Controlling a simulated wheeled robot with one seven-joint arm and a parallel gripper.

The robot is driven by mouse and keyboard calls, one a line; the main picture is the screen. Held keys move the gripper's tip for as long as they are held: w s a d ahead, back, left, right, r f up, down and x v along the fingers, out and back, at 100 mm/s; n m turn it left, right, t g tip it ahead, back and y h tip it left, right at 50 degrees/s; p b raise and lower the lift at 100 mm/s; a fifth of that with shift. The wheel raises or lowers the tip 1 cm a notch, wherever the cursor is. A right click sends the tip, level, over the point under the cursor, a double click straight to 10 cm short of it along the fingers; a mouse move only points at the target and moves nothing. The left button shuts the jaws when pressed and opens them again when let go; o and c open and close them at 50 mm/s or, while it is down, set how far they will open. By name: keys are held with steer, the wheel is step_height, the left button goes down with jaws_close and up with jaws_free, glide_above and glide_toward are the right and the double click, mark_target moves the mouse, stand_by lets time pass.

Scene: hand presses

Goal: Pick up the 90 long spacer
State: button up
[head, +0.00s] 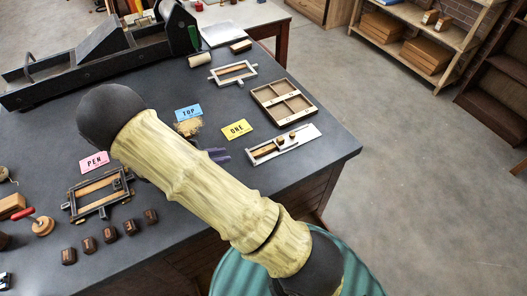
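I cannot single out the 90 long spacer; no readable "90" mark shows. Small brown pieces (281,142) lie in a pale metal holder (302,142) near the table's right edge. Several dark brown blocks (89,243) stand in a row at the lower left. My thick, pale yellow arm crosses the middle of the view and hides part of the table. Dark purple prongs (217,154) stick out just beyond the arm's right side; I cannot tell whether they are my gripper. No clear pair of fingers shows, and no held thing is visible.
A divided wooden tray (253,92) sits at the table's right. Pink PEN, blue TOP and yellow ONE cards (237,129) lie on the dark table (335,150). Two frames (215,73) and a large black press (70,85) also stand there. Open floor lies to the right.

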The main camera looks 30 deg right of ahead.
steer(key=p, duration=0.4)
glide_toward(269, 147)
steer(key=x, duration=0.2)
steer(key=shift+s+d+f, duration=0.1)
steer(key=shift+s+d, duration=0.15)
steer(key=shift+d, duration=0.1)
steer(key=shift+d+f, duration=0.25)
steer(key=shift+d, duration=0.05)
steer(key=shift+d, duration=0.25)
steer(key=p+x, duration=0.2)
steer(key=x, duration=0.2)
steer(key=shift+w+d+f, duration=0.1)
steer(key=shift+w+d, duration=0.1)
steer(key=shift+d, duration=0.2)
steer(key=shift+a, duration=0.1)
jaws_close()
